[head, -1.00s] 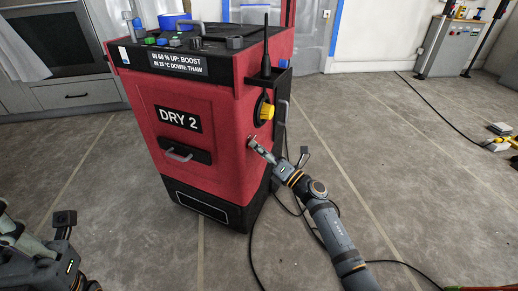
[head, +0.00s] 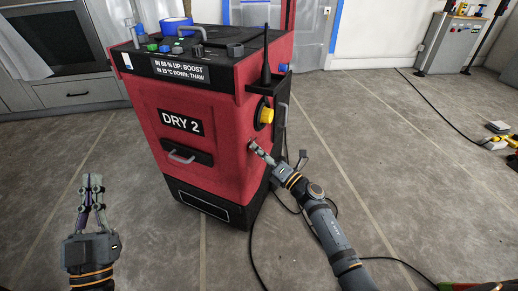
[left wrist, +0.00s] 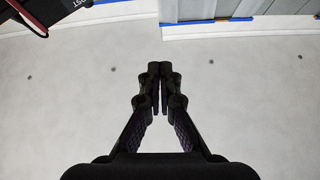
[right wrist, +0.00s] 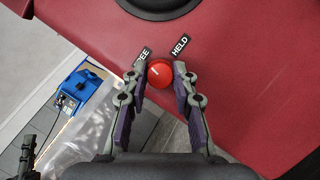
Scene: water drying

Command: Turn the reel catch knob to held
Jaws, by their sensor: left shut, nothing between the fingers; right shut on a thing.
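The reel catch knob (right wrist: 160,74) is a small round red knob on the red side of the DRY 2 machine. In the right wrist view the HELD label (right wrist: 180,45) is above it to the right, and the partly covered FREE label (right wrist: 141,59) is above left. A small pale mark on the knob lies toward its upper left, on the FREE side. My right gripper (right wrist: 159,76) is shut on the knob; the head view shows it (head: 256,150) against the machine's side. My left gripper (head: 93,185) is shut and empty over the floor.
The red and black machine (head: 180,105) stands in the middle, with a yellow knob (head: 266,116) above my right gripper. A black cable (head: 252,250) runs over the floor. A grey cabinet (head: 450,45) stands at the back right.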

